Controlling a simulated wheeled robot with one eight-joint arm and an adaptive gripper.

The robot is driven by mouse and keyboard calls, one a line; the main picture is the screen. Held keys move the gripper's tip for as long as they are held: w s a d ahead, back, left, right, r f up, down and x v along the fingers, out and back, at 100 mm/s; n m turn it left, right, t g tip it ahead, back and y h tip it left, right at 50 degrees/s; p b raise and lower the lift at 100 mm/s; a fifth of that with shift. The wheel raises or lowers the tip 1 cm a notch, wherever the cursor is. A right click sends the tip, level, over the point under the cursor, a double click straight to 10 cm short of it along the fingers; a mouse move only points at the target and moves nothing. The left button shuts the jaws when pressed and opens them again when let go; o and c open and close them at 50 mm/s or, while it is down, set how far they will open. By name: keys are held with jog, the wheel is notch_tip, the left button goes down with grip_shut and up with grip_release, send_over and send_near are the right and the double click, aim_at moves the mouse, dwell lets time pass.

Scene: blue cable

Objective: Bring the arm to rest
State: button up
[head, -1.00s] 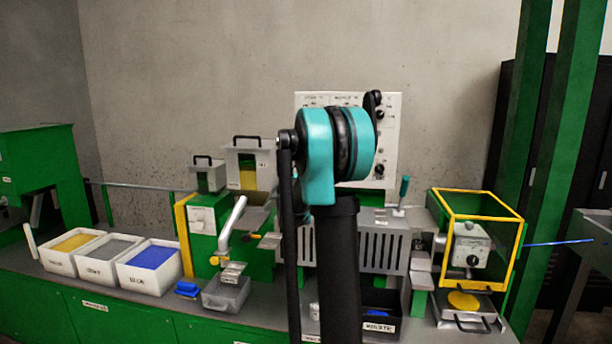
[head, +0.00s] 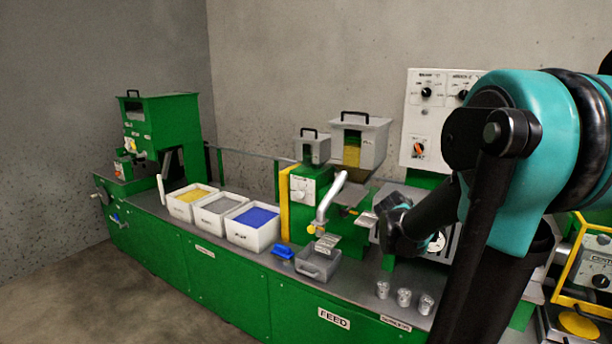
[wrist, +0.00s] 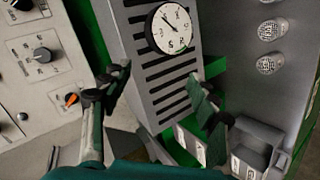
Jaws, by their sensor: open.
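My teal and black arm fills the right of the head view, with a dark link reaching left over the green bench (head: 235,262). The dark end of that link is in front of the grey machine, and my fingertips cannot be made out there. In the wrist view my gripper (wrist: 158,85) is open, its two dark fingers spread wide with nothing between them. No blue cable is seen in the current views.
Three white bins (head: 212,208) stand on the bench, with yellow, grey and blue contents. A blue scoop-like piece (head: 283,252), a grey tray (head: 318,264) and three metal cups (head: 404,297) lie near the front edge. A control panel (head: 425,120) stands behind. The floor (head: 120,300) at left is clear.

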jog(key=s+a+f+m+g+y, duration=0.2)
jog(key=s+a+f+m+y, duration=0.1)
jog(key=s+a+f, duration=0.5)
jog(key=s+a+f+m+g+y, duration=0.2)
jog(key=s+a+f+y, duration=0.2)
jog(key=s+a+f, duration=0.4)
jog(key=s, duration=0.7)
jog(key=shift+s+m+g, duration=0.3)
jog(key=shift+m, duration=0.1)
jog(key=shift+r, duration=0.1)
